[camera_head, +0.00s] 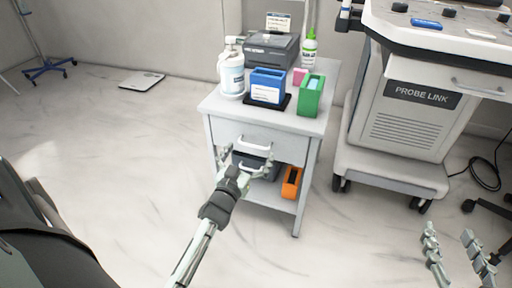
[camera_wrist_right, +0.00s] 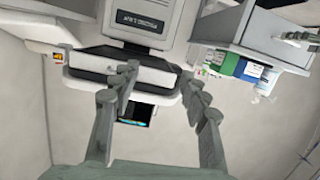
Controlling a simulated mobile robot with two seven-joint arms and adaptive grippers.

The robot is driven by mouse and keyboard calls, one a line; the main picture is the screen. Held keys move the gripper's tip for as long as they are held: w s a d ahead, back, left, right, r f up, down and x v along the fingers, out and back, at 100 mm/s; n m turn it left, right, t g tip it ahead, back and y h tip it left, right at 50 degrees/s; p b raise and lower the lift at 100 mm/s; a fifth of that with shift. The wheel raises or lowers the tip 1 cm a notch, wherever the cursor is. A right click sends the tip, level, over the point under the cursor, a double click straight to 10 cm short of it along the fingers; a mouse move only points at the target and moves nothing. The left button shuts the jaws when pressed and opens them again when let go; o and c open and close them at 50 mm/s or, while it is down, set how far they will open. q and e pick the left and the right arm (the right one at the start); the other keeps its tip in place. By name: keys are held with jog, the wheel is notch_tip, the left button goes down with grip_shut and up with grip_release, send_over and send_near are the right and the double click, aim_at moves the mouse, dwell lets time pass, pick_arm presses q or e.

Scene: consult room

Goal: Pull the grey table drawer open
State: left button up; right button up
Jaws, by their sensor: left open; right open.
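The grey table (camera_head: 217,104) stands in the middle of the head view. Its drawer (camera_head: 226,131) is under the top and looks shut, with a curved metal handle (camera_head: 254,147) across its front. My left gripper (camera_head: 247,158) is open in front of the drawer, its fingers spread to either side of the handle's lower part. Whether they touch the handle cannot be told. My right gripper (camera_head: 452,247) is open and empty at the lower right, well away from the table. Its two fingers also show apart in the right wrist view (camera_wrist_right: 160,92).
On the tabletop stand a pump bottle (camera_head: 232,75), a blue box (camera_head: 267,86), a green box (camera_head: 311,95), a green-capped bottle (camera_head: 309,49) and a dark printer (camera_head: 271,52). An orange box (camera_head: 291,183) is on the lower shelf. A wheeled machine cart (camera_head: 390,172) stands to the right.

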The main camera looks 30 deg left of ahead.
pick_arm(q)
jog(key=shift+x, duration=1.45)
pick_arm(e)
jog(key=shift+w+a+r+t+y, duration=0.1)
jog(key=shift+a+r+t+y, duration=0.3)
jog(key=shift+r, duration=0.5)
jog(key=shift+a, duration=0.1)
pick_arm(q)
jog(key=c, duration=1.4)
